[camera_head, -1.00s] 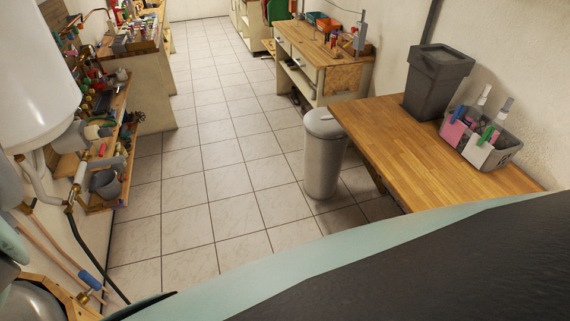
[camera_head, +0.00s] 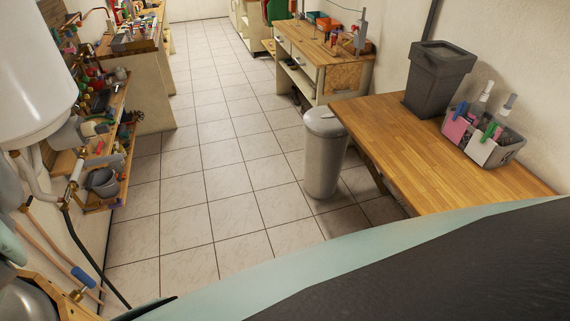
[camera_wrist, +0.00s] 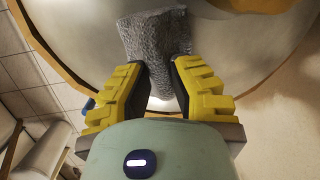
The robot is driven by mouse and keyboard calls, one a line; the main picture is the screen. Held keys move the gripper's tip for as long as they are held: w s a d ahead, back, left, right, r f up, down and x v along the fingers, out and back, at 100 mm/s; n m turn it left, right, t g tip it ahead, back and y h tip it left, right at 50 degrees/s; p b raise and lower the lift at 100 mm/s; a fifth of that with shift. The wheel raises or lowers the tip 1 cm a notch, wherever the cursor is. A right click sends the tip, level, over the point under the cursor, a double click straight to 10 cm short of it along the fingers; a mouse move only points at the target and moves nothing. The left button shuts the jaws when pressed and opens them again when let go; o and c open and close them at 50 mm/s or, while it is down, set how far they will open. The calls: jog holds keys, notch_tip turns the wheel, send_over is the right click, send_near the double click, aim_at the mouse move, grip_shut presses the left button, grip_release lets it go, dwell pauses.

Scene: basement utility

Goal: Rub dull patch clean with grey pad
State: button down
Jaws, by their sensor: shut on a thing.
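In the wrist view my gripper (camera_wrist: 160,85), with yellow ribbed fingers, is shut on the grey pad (camera_wrist: 155,32). The pad is crinkled and extends forward from between the fingertips. It lies over a pale, rounded surface (camera_wrist: 215,35) with a brown rim. I cannot tell how firmly the pad touches it. I cannot make out the dull patch; the pad or fingers may hide it. In the head view my gripper and the pad are out of sight. A rounded metallic vessel (camera_head: 22,303) with a wooden edge shows at the lower left.
A white tank (camera_head: 35,80), copper pipes and a cluttered shelf (camera_head: 118,165) line the left wall. A wooden table (camera_head: 420,150) at right holds a dark bin (camera_head: 437,80) and a grey caddy (camera_head: 487,145). A lidded bin (camera_head: 323,155) stands beside it. The tiled floor between is clear.

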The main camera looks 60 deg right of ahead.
jog(key=shift+s+d+r+p, duration=0.15)
jog(key=shift+s+p, duration=0.15)
jog(key=shift+p, duration=0.55)
jog(key=shift+s+d+p, duration=0.1)
jog(key=shift+s+p, duration=0.1)
jog(key=shift+p, duration=0.35)
jog(key=shift+s+d+p, duration=0.25)
jog(key=shift+s+p, duration=0.35)
jog(key=shift+p, duration=0.75)
jog(key=shift+w+a+f+b, duration=0.1)
jog(key=shift+w+f+b, duration=0.15)
jog(key=shift+b, duration=0.35)
jog(key=shift+w+f+b, duration=0.1)
jog(key=shift+b, duration=0.25)
jog(key=w+b, duration=0.1)
jog(key=b, duration=0.1)
jog(key=shift+a+b, duration=0.3)
jog(key=shift+b, duration=0.05)
jog(key=shift+w+a+b, duration=0.15)
jog(key=shift+w+b, duration=0.05)
jog(key=shift+b, duration=0.55)
jog(key=shift+s+r+p, duration=0.2)
jog(key=shift+r+p, duration=0.1)
jog(key=shift+p, duration=0.65)
jog(key=shift+s, duration=0.1)
